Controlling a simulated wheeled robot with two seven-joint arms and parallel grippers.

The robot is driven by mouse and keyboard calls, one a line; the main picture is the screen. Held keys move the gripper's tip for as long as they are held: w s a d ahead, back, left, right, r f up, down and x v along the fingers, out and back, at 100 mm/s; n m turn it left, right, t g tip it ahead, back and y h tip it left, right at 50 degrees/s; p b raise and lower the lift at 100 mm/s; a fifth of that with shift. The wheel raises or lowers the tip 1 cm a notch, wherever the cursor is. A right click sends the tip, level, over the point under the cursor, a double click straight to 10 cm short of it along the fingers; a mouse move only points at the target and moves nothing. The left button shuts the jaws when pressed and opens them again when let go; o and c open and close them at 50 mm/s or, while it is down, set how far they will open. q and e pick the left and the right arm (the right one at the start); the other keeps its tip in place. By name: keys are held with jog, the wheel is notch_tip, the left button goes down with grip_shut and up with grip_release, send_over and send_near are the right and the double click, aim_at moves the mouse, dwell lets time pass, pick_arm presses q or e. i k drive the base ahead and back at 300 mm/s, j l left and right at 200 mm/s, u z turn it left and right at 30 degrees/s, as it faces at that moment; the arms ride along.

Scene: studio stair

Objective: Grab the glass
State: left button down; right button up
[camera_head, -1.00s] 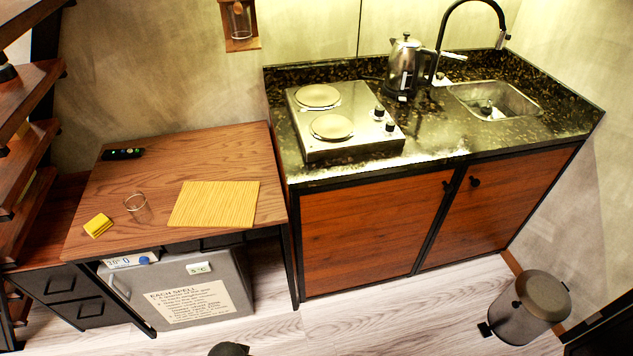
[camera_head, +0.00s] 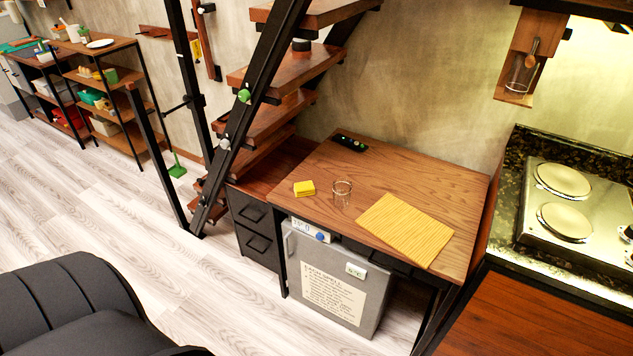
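A clear, empty-looking glass (camera_head: 342,193) stands upright on the wooden table (camera_head: 440,182), near its front left part. It is between a yellow sponge-like block (camera_head: 304,188) on its left and a yellow striped mat (camera_head: 405,228) on its right, apart from both. Another clear glass vessel (camera_head: 518,74) sits in a small wooden wall holder at the upper right, with a wooden spoon by it. Neither of my grippers shows in the head view.
A black remote-like object (camera_head: 350,143) lies at the table's back. A small grey fridge (camera_head: 335,285) stands under the table. Stairs with a black steel stringer (camera_head: 245,110) rise left of the table. A dark armchair (camera_head: 75,305) is at lower left; the hotplate (camera_head: 565,205) is right. Light floor lies between.

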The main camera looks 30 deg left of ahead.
aim_at(342, 187)
jog(key=u, duration=0.85)
